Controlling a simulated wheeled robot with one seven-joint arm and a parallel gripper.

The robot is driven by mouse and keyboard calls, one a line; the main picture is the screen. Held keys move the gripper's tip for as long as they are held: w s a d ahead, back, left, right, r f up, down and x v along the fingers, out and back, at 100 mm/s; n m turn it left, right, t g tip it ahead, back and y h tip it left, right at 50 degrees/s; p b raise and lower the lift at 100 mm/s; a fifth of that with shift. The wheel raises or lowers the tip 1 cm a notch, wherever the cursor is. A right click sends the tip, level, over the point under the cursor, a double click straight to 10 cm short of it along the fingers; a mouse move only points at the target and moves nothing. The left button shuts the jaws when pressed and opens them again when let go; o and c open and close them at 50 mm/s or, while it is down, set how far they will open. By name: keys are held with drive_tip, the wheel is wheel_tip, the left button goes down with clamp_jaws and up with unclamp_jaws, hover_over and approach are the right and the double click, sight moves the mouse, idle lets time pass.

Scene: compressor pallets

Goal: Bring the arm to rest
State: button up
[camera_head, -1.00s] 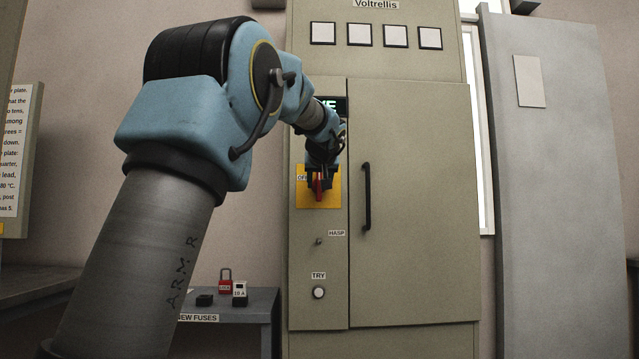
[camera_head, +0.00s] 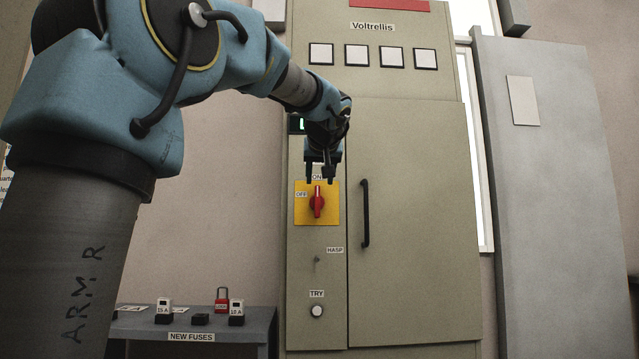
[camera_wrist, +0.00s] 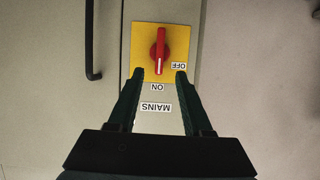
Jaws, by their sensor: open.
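My gripper (camera_head: 322,176) is open and empty in front of the cabinet, just above the mains switch. The switch has a red handle (camera_head: 317,201) standing upright on a yellow plate (camera_head: 301,214), with an ON label above and an OFF label to the left. In the wrist view my two dark fingers (camera_wrist: 158,76) are spread wide, their tips over the edge of the yellow plate. The red handle (camera_wrist: 160,52) is beyond the tips, with visible space around it. The handle lines up with the ON label.
The grey-beige cabinet (camera_head: 415,200) has a black door handle (camera_head: 365,213), a HASP stud (camera_head: 317,259) and a TRY button (camera_head: 316,311). A low table (camera_head: 245,337) at lower left bears fuses and a red padlock (camera_head: 222,299). A grey panel (camera_head: 550,200) stands at right.

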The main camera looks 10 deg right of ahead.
idle(0.4)
drive_tip(key=s+a+f+g+y, duration=0.1)
drive_tip(key=a+f+g, duration=0.2)
drive_tip(key=a+f, duration=0.8)
drive_tip(key=s+a+f+g+y, duration=0.1)
drive_tip(key=a+f+g, duration=0.15)
drive_tip(key=f, duration=1.65)
drive_tip(key=s+a+f+g, duration=0.2)
drive_tip(key=s+a+f, duration=0.2)
drive_tip(key=s+f, duration=0.3)
drive_tip(key=s+a+f+n+g, duration=0.1)
drive_tip(key=s+a+f+g, duration=0.1)
drive_tip(key=s+a+f, duration=0.35)
drive_tip(key=s+a+f+g, duration=0.2)
drive_tip(key=s+a+f, duration=0.1)
drive_tip(key=s+f, duration=0.5)
wheel_tip(320, 180, up, 23)
drive_tip(key=p, duration=2.4)
drive_tip(key=shift+w+d+r, duration=0.2)
drive_tip(key=shift+w+d, duration=0.1)
drive_tip(key=shift+w, duration=0.05)
